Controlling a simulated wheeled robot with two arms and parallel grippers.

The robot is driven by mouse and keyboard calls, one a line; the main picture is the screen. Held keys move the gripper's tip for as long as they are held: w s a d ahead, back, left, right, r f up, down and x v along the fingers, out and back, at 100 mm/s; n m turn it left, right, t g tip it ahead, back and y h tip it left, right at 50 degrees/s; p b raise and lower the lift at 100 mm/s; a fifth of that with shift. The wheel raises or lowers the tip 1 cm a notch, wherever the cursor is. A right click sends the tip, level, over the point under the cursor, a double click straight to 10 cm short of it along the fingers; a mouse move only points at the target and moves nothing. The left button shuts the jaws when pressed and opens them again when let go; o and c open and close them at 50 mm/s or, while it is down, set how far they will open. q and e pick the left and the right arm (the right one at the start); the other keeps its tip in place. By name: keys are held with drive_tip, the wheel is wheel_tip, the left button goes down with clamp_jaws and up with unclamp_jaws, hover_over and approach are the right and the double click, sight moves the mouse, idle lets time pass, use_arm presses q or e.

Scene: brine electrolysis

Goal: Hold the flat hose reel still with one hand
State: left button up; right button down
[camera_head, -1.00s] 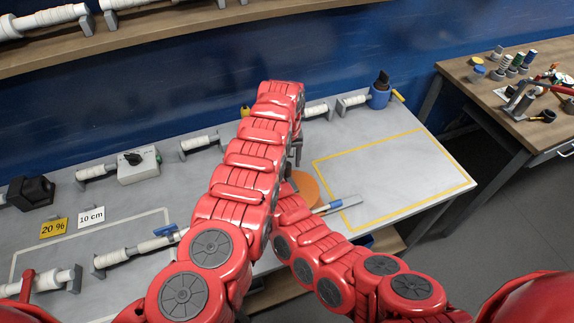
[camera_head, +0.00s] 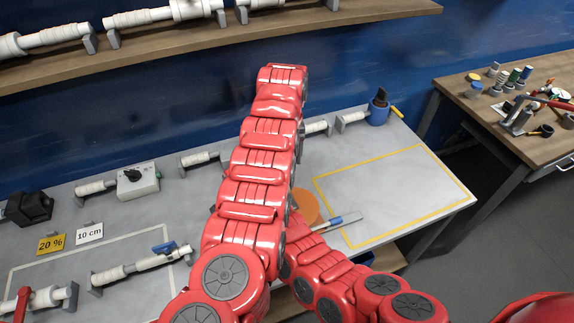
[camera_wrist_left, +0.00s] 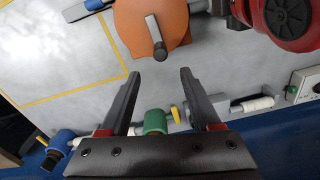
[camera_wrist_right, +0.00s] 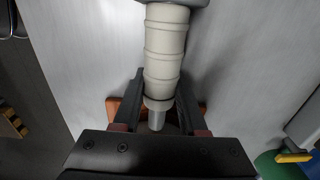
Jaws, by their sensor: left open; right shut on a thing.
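The flat hose reel looks to be the orange disc (camera_head: 306,208) on the grey bench, partly hidden behind my arms in the head view. In the left wrist view the orange disc (camera_wrist_left: 130,25) lies just beyond my left fingertips, with a grey crank-like knob (camera_wrist_left: 155,38) on its face. My left gripper (camera_wrist_left: 161,73) is open and empty, apart from the disc. My right gripper (camera_wrist_right: 160,95) is shut on a cream ribbed cylinder (camera_wrist_right: 166,45) at its narrow grey end. Orange edges (camera_wrist_right: 114,108) show behind the right fingers. Both grippers are hidden in the head view.
A blue-handled flat tool (camera_head: 340,220) lies right of the disc. A yellow-outlined area (camera_head: 400,190) is bare. A blue pot (camera_head: 378,112), white-wrapped pipes (camera_head: 140,265) and a switch box (camera_head: 138,180) stand on the bench. A wooden side table (camera_head: 520,110) holds small items.

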use_arm(q)
drive_tip(key=s+d+f+n+t+y, duration=0.1)
drive_tip(key=s+d+n+t+y, duration=0.1)
drive_tip(key=s+n+t+y, duration=0.3)
drive_tip(key=w+f+h, duration=0.1)
drive_tip(key=f, duration=0.2)
drive_tip(key=w+a+f+g, duration=0.1)
drive_tip(key=w+f, duration=0.1)
drive_tip(key=f, duration=0.1)
drive_tip(key=w+a+f+h, duration=0.1)
drive_tip(key=f, duration=0.3)
drive_tip(key=shift+w+n+g+h, duration=0.3)
drive_tip(key=shift+w+n, duration=0.1)
clamp_jaws()
